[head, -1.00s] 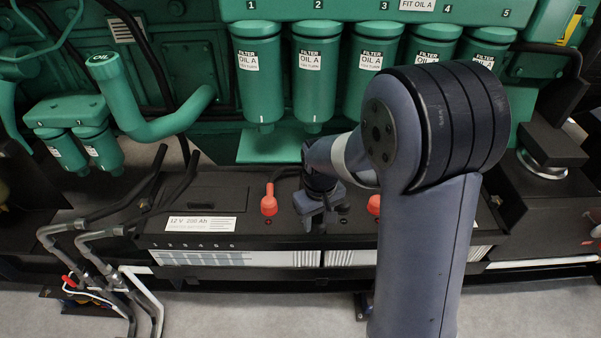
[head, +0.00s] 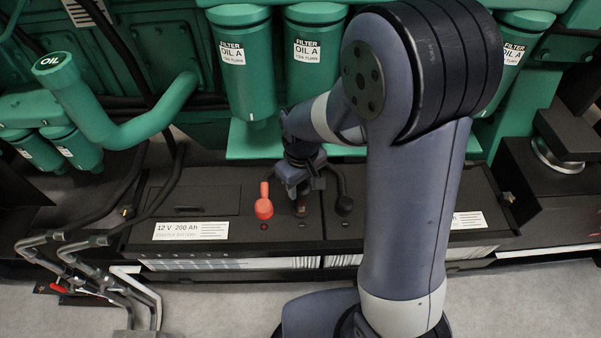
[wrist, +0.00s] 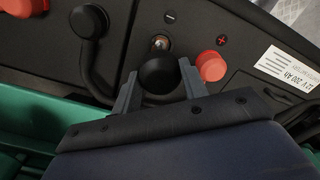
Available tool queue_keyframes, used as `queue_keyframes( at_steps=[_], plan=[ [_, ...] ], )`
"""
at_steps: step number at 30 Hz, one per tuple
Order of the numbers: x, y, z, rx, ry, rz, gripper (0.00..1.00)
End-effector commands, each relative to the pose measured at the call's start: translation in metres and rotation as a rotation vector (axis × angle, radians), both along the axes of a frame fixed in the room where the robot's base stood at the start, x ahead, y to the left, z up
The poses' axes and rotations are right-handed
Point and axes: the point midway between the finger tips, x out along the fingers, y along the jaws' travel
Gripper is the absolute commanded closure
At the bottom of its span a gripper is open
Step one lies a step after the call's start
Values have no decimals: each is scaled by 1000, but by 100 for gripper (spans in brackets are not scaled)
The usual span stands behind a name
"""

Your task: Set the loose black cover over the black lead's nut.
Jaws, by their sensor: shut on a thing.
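My gripper (wrist: 160,92) is shut on the loose black cover (wrist: 164,75), a round black cap between its two fingers in the wrist view. Just beyond the cover, a metal nut (wrist: 160,43) on a terminal shows uncovered near the minus mark. The cover is beside the nut in that view; their height gap cannot be told. A black lead (wrist: 92,75) curves past my left finger to another black cap (wrist: 88,22). In the head view my gripper (head: 298,185) hangs above the battery top, and the held cover is not clear there.
A red cover (head: 264,205) stands close left of my gripper in the head view, and it also shows in the wrist view (wrist: 212,66). A black-capped terminal (head: 343,204) stands to the right. Green oil filters (head: 245,70) rise behind the battery (head: 205,205).

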Motion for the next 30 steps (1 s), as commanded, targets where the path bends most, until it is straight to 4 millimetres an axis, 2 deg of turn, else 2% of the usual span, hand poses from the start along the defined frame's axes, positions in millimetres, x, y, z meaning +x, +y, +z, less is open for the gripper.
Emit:
queue_keyframes(
  at_steps=[19, 30],
  plan=[
    [0, 0, -51, 0, 0, -1, 80],
    [0, 0, -55, 0, 0, -1, 80]
  ],
)
